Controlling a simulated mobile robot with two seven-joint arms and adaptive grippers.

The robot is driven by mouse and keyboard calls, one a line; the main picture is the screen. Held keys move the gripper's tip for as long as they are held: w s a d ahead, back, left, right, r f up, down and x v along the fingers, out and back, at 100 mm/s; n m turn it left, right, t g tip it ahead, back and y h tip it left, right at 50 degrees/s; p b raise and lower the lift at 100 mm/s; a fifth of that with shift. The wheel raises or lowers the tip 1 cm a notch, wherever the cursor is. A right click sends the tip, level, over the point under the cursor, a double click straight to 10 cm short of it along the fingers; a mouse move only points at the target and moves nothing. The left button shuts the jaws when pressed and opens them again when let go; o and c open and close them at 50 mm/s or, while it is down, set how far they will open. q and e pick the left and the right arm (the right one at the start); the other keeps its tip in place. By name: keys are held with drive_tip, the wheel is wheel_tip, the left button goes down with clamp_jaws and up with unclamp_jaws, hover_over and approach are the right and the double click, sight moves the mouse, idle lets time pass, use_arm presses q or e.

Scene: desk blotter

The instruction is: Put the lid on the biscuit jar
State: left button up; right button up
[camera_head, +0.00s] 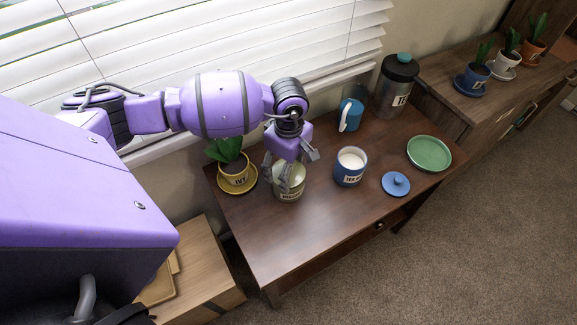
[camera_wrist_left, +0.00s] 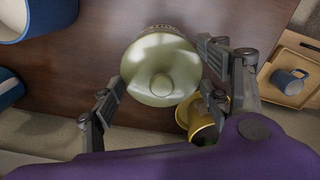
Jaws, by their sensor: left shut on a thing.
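The biscuit jar (camera_head: 289,191), pale green with a label, stands on the brown desk beside the yellow plant pot. Its round, pale green lid (camera_wrist_left: 160,62) with a centre knob shows in the left wrist view, over the jar. A strip of the jar's label shows past the lid's far edge. My left gripper (camera_head: 288,172) is above the jar, with its fingers on either side of the lid, shut on it. In the wrist view the left gripper (camera_wrist_left: 165,88) spans the lid. I cannot tell whether the lid rests on the jar's rim or hovers just above.
A yellow plant pot (camera_head: 234,177) is close at the left. The desk's front (camera_head: 300,236) is clear.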

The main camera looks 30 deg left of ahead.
use_arm(q)
drive_tip(key=o, duration=1.2)
drive_tip(key=shift+c, duration=0.2)
drive_tip(key=shift+o, duration=1)
use_arm(e)
drive_tip(key=shift+s+d+f, duration=0.1)
drive_tip(key=shift+s, duration=0.45)
drive_tip(key=shift+w, duration=0.15)
